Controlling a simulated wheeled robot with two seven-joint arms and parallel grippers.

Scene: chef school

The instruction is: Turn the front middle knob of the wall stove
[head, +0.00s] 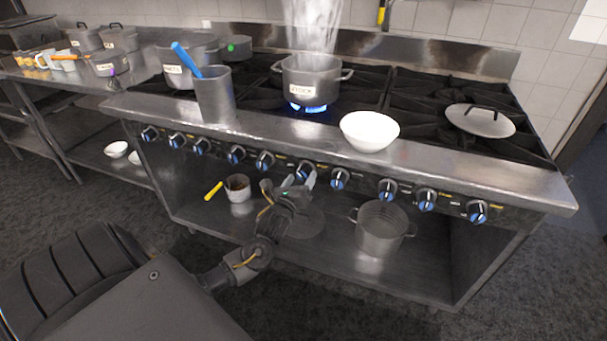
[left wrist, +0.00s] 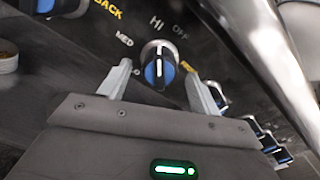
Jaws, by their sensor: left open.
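The wall stove (head: 440,165) stands ahead with a row of blue-and-black knobs along its front panel. My left gripper (head: 301,181) is at the panel near the middle of the row, by a knob (head: 306,170) that it partly covers. In the left wrist view my left gripper (left wrist: 165,82) is open, with one finger on each side of a knob (left wrist: 159,66). I cannot tell whether the fingers touch it. The labels HI, MED and OFF show around this knob. My right gripper is not in view.
A steaming pot (head: 311,80) sits over a lit blue burner. A white bowl (head: 369,131) and a grey container (head: 214,95) with a blue-handled utensil stand on the front ledge. A large pot (head: 381,230) and a small pan (head: 238,188) are on the lower shelf.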

